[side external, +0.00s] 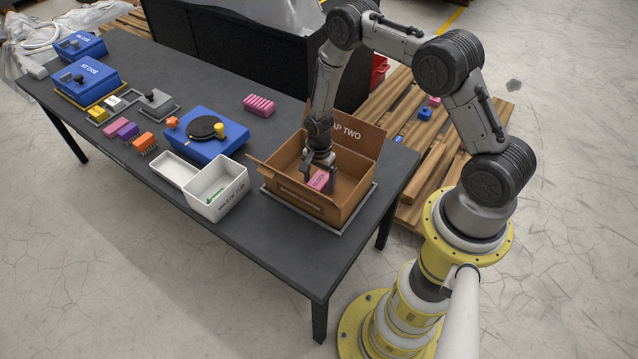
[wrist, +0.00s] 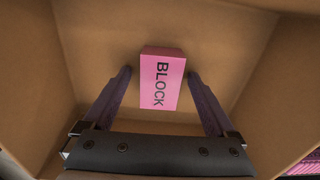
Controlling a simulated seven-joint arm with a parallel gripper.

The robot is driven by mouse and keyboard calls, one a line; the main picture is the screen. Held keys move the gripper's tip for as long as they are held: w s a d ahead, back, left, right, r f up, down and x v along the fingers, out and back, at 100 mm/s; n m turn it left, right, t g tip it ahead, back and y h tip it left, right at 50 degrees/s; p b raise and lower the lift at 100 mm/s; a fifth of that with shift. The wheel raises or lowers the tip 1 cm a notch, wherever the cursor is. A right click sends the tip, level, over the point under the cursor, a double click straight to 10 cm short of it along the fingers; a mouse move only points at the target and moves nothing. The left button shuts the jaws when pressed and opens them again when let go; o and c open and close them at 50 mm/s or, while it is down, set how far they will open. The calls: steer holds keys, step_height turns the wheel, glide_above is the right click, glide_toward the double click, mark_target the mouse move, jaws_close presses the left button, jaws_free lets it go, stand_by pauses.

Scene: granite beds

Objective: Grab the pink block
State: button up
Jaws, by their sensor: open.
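The pink block (side external: 319,180) is inside the open cardboard box (side external: 285,193) at the right end of the table. In the wrist view the pink block (wrist: 161,80) shows the word BLOCK on its face and lies between and slightly beyond the fingertips. My gripper (side external: 319,172) reaches down into the box from above. In the wrist view my gripper (wrist: 160,78) is open, with one finger on each side of the block and a gap showing on both sides.
The box walls stand close around my gripper, with raised flaps. A white bin (side external: 218,190) stands left of the box. A pink ribbed piece (side external: 259,105) lies behind it. Blue cases (side external: 88,80) and small coloured parts fill the table's left. The table's front right is clear.

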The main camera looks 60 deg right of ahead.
steer(key=c, duration=1.4)
jaws_close()
steer(key=shift+r, duration=0.15)
